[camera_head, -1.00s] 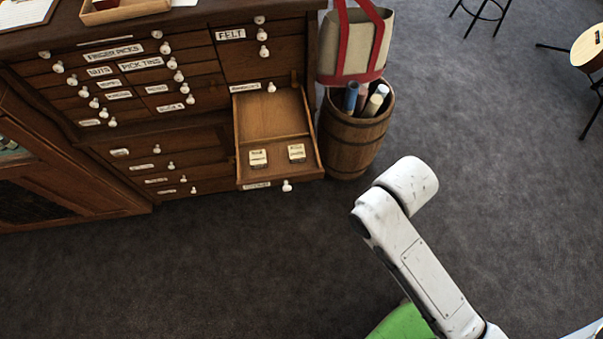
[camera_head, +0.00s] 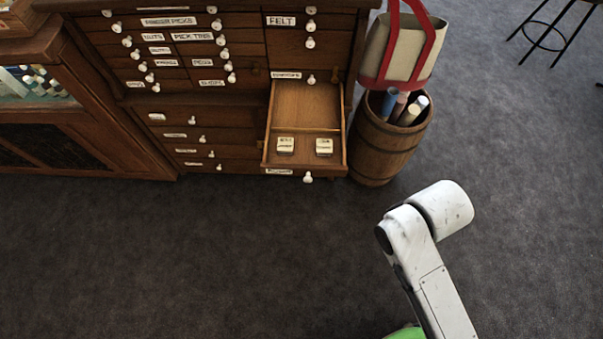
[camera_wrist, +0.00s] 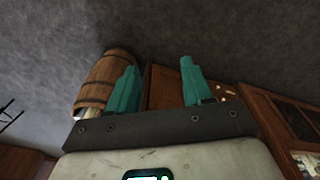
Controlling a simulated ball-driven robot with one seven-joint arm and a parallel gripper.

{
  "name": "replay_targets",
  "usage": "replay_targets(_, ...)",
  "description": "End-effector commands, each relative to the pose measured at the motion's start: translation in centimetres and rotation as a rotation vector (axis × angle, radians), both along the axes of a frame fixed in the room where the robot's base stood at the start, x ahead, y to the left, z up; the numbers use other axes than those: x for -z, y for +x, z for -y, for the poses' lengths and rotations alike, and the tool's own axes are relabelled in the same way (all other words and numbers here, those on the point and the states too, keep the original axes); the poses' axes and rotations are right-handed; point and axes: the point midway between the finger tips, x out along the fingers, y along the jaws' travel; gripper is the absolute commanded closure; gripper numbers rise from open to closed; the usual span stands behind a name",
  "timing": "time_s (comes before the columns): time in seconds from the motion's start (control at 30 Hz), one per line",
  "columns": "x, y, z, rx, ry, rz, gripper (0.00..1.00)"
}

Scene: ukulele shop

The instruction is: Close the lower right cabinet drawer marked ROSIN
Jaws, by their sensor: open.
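The wooden cabinet (camera_head: 215,107) stands at the upper middle of the head view. Its lower right drawer (camera_head: 307,107) is pulled far out, with two small boxes in its front part. A white knob (camera_head: 307,178) and a small label are on its front; the label is too blurred to read. My gripper (camera_wrist: 158,88) shows only in the wrist view, with its two teal fingers apart and nothing between them. It is clear of the drawer. In the head view my arm is at the lower right, and the gripper is out of frame.
A wooden barrel (camera_head: 389,142) with rolled tubes stands close to the right of the open drawer; it also shows in the wrist view (camera_wrist: 104,82). A cream bag with red straps (camera_head: 404,45) is behind it. A stool (camera_head: 545,32) is far right. The grey floor in front is clear.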

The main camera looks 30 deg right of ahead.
Motion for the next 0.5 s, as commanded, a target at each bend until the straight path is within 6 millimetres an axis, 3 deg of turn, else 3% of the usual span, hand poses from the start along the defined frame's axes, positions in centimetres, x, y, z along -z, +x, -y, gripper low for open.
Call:
replay_targets(0.17,4.3,1.4,0.9,-0.190,-0.177,-0.032,0.67)
replay_targets(0.33,8.5,4.6,1.3,-0.567,-0.514,-0.102,0.83)
replay_targets(0.5,10.7,8.7,-0.7,-0.986,-0.888,-0.202,1.00)
